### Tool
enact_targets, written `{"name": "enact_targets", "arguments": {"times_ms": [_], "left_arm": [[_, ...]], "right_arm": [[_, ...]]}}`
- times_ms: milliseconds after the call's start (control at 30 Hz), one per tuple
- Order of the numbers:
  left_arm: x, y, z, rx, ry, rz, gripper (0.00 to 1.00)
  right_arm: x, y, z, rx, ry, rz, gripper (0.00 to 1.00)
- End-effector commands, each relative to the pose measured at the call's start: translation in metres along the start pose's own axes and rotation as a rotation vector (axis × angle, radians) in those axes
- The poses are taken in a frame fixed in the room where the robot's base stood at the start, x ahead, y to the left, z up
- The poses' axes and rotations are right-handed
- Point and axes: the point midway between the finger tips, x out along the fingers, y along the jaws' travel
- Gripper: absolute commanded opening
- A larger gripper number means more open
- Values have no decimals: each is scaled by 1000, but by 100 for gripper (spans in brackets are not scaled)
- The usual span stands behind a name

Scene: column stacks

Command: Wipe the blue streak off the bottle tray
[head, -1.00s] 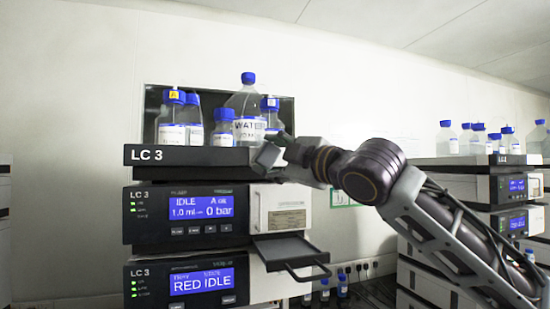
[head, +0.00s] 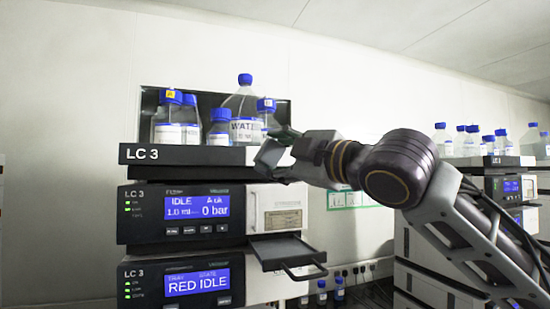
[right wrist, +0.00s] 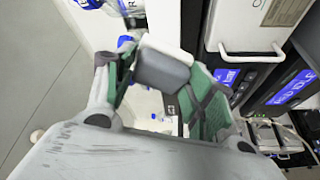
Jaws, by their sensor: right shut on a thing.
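The dark bottle tray (head: 205,155), marked LC 3, tops the instrument stack and holds several clear bottles with blue caps. I cannot make out the blue streak in either view. My right gripper (head: 271,152) is at the tray's right front corner, beside the rightmost bottle (head: 266,112). I cannot tell whether the block touches the tray. My left gripper is not in view.
A tall WATER bottle (head: 245,105) stands near the gripper. Below, a flat dark drawer with a handle (head: 287,252) sticks out from the stack. Another stack with bottles (head: 490,160) stands at the right. The wall area above the tray is clear.

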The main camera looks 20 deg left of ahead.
Motion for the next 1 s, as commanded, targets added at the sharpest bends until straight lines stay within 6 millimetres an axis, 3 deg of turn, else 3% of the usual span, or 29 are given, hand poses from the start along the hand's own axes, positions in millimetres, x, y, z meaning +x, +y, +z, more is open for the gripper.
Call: {"name": "enact_targets", "arguments": {"times_ms": [567,1000], "left_arm": [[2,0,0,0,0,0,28],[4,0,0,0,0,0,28]], "right_arm": [[-8,0,-3,0,0,0,32],[-30,-1,-12,-1,0,0,32]]}}
